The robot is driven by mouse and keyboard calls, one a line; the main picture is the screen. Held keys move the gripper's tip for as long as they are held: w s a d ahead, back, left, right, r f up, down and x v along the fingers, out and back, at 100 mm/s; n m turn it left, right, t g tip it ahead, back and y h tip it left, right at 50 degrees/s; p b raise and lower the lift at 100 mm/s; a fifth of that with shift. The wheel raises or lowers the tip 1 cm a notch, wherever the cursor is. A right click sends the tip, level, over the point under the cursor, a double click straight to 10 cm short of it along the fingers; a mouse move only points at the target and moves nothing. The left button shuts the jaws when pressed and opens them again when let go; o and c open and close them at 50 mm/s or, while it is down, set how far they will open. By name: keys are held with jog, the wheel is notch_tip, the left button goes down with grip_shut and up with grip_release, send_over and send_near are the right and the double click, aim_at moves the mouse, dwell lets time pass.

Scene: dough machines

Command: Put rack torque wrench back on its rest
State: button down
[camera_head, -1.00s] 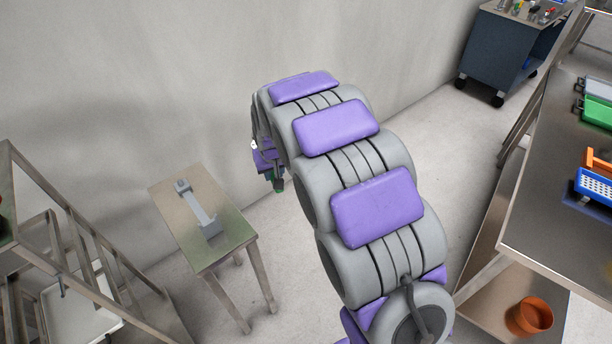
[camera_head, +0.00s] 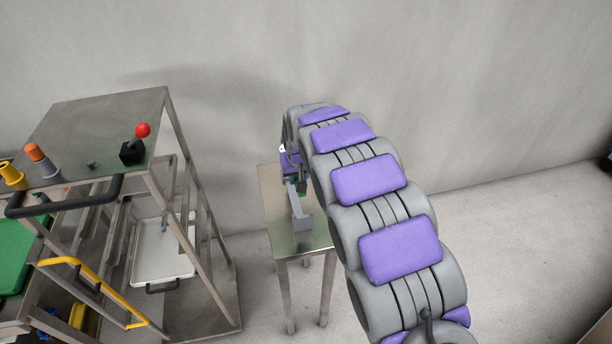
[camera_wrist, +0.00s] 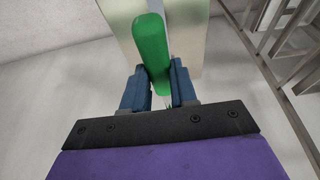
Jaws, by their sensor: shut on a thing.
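The torque wrench shows as a green handle (camera_wrist: 152,50) in the wrist view, held between the two blue fingers of my gripper (camera_wrist: 158,88). The rest of the wrench is not clear there. In the head view my gripper (camera_head: 293,180) is partly hidden by my arm and is in line with the far part of a small metal table (camera_head: 318,238). A bit of green (camera_head: 301,191) shows below it. The grey rest (camera_head: 302,218) stands on this table, its far end covered by my gripper. I cannot tell whether wrench and rest touch.
A metal rack (camera_head: 150,110) stands left of the table, with a red-knobbed lever (camera_head: 141,131) and orange pieces on top and a white tray (camera_head: 160,255) lower down. The wall (camera_head: 450,90) is close behind. The floor to the right (camera_head: 530,230) is clear.

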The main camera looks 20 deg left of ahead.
jog(key=shift+a+f, duration=0.55)
jog(key=shift+d+f+b, duration=0.65)
jog(key=shift+d+f, duration=0.25)
jog(key=shift+f, duration=0.2)
jog(key=shift+a+f, duration=0.1)
jog(key=shift+f, duration=0.15)
jog(key=shift+a+f, duration=0.2)
jog(key=shift+a, duration=0.35)
jog(key=shift+s+d, duration=0.15)
jog(key=shift+d, duration=0.55)
jog(key=shift+a+f, duration=0.1)
